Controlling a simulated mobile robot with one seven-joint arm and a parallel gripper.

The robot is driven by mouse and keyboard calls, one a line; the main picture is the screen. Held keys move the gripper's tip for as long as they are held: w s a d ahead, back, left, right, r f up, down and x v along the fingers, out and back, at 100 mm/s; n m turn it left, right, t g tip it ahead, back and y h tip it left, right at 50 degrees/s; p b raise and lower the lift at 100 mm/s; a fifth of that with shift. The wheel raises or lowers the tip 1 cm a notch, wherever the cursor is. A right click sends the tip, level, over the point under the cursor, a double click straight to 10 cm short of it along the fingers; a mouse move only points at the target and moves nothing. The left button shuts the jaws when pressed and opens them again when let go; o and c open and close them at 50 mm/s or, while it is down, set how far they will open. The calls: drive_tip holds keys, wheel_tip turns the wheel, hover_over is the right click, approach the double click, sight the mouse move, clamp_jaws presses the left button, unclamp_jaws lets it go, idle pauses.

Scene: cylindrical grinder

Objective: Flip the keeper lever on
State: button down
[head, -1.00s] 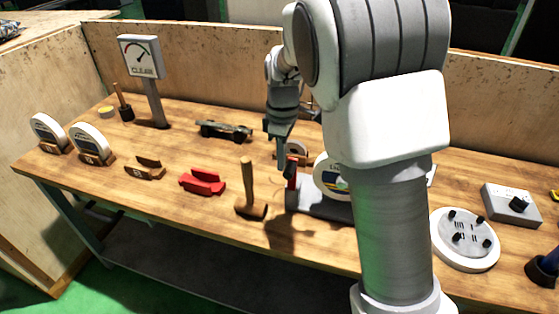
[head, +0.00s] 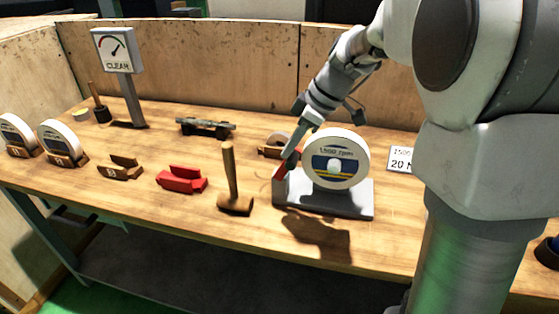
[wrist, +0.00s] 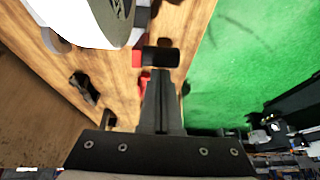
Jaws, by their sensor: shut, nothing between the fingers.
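The grinder unit has a grey base (head: 335,203) with an upright white wheel (head: 340,150) whose label appears to read 1500 rpm. A red part (head: 279,171), apparently the keeper lever, stands at the base's left end. My gripper (head: 291,160) is shut and empty, its tips down beside the red part and left of the wheel. In the wrist view, my shut fingers (wrist: 162,82) point at a black cylindrical knob (wrist: 160,56) with red beside it. The tips look very close to the knob; I cannot tell whether they touch. My gripper partly hides the red part.
A wooden mallet (head: 235,190) stands close left of the base, with a red block (head: 182,179) beyond it. Two white wheels (head: 62,143) sit at the far left. A gauge (head: 116,50) on a post stands behind. A wooden back panel (head: 240,65) borders the table.

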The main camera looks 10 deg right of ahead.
drive_tip(key=d+f+y+b, duration=0.1)
drive_tip(key=b, duration=0.1)
drive_tip(key=s+d+f+t+y+b, duration=0.1)
drive_tip(key=b, duration=0.2)
drive_tip(key=shift+d+y, duration=0.3)
drive_tip(key=d+b, duration=0.1)
drive_tip(key=b, duration=0.1)
drive_tip(key=s+d+f+b, duration=0.1)
drive_tip(key=b, duration=0.1)
drive_tip(key=shift+r, duration=0.1)
wheel_tip(320, 180, up, 5)
drive_tip(key=p, duration=0.3)
hover_over(297, 160)
drive_tip(key=d, duration=0.3)
drive_tip(key=shift+s+a+f, duration=0.2)
drive_tip(key=shift+s, duration=0.2)
drive_tip(key=s+d+r+p, duration=0.1)
drive_tip(key=s+d+r, duration=0.2)
drive_tip(key=d, duration=0.4)
drive_tip(key=shift+r, duration=0.85)
